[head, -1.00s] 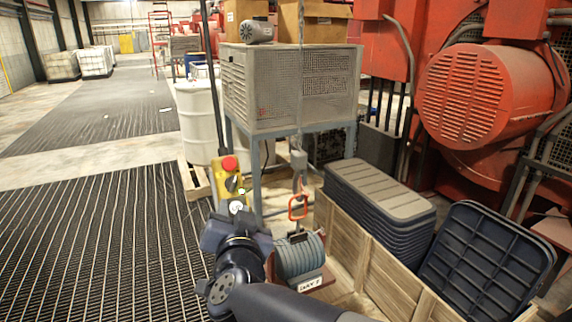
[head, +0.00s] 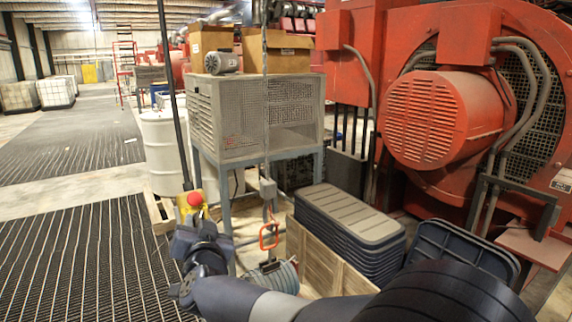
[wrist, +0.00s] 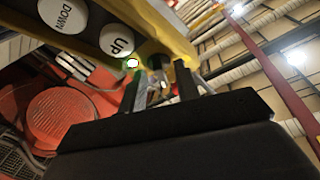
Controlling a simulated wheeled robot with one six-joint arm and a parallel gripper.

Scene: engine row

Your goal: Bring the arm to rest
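My arm reaches from the lower right of the head view toward the lower middle. My gripper (head: 197,236) is at its far end, just below and in front of a yellow control pendant (head: 187,209) with a red button. In the wrist view my gripper (wrist: 158,88) has its two dark fingers apart, with no thing clearly held between them. The pendant's yellow body (wrist: 140,40) with white UP and DOWN buttons is close beyond the fingers. Whether they touch it I cannot tell. A small green light shows at the left finger.
A red hook (head: 269,237) hangs on a chain above a grey ribbed motor (head: 280,277), partly hidden by my arm. A mesh cabinet (head: 250,115) stands behind. Floor at left is open.

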